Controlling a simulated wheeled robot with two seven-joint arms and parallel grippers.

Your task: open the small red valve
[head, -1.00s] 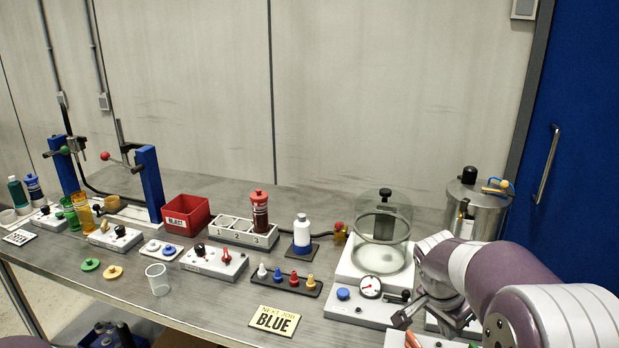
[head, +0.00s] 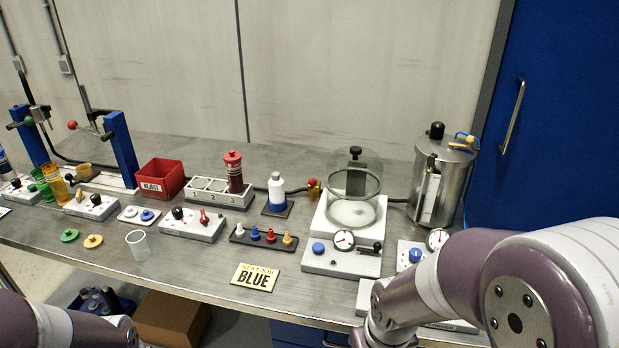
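A small red-handled valve (head: 313,185) on a brass body sits at the back of the bench, just left of the glass bell jar (head: 354,180). A dark hose runs to it along the bench. Its fine handle position is too small to tell. A red lever (head: 203,215) also stands on a white control box (head: 190,226) nearer the middle. My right arm comes in at the lower right, and its gripper is not visible. Part of my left arm shows at the lower left, with its gripper out of view. Neither arm is near the red-handled valve.
A steel drum (head: 440,185) stands right of the bell jar. A white bottle with a blue base (head: 277,192) and a rack with a red-capped bottle (head: 234,172) stand left of the valve. Gauge boxes (head: 342,258) and a row of coloured pegs (head: 264,237) lie in front.

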